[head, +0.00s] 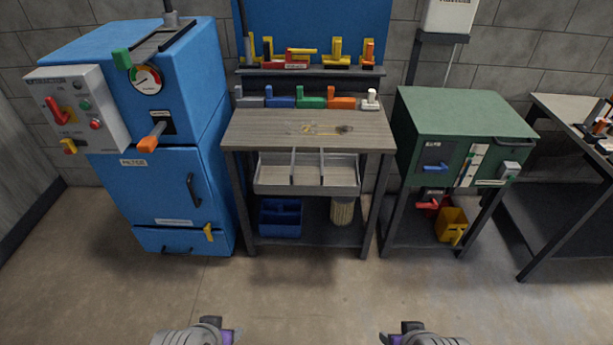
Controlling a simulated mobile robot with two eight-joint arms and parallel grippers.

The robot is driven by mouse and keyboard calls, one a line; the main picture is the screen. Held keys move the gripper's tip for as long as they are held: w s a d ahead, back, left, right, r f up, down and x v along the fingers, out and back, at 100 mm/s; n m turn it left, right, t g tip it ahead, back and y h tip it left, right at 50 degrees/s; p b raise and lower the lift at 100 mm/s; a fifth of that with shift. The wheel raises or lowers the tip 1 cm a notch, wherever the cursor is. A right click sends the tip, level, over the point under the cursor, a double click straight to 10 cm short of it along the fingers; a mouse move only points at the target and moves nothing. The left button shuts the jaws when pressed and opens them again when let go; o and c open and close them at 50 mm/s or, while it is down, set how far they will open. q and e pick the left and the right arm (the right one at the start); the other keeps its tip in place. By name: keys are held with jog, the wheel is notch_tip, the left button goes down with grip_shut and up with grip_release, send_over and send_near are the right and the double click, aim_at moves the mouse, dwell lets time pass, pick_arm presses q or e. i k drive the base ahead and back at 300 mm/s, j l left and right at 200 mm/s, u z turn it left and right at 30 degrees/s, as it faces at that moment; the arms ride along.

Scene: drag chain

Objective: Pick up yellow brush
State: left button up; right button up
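Several small things in view are yellow, and I cannot tell for sure which is the brush. A thin yellow piece (322,132) lies flat on the wooden workbench top (260,137), beside a small dark piece (345,128). Yellow upright tools, one at the left (268,48) and one at the right (337,50), stand on the shelf above the bench. My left gripper (222,332) and my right gripper (397,333) show only in part at the bottom edge, over the floor and far from the bench. Their fingers are not clear.
A blue filter cabinet (165,190) stands left of the bench, a green-topped cabinet (465,115) right of it. A divided tray (305,190) hangs under the bench top. A blue bin (281,218) is below. The floor (305,290) in front is clear.

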aim_at(335, 63)
jog(key=u, duration=0.5)
jog(key=i+l+u, duration=0.3)
jog(key=u, duration=0.15)
jog(key=i+l+u, duration=0.2)
jog(key=l+u, duration=0.25)
jog(key=i+l+u, duration=0.1)
jog(key=l, duration=0.25)
jog(key=i+l+u, duration=0.1)
jog(key=l, duration=0.25)
jog(key=i+l+u, duration=0.1)
jog(key=l, duration=0.3)
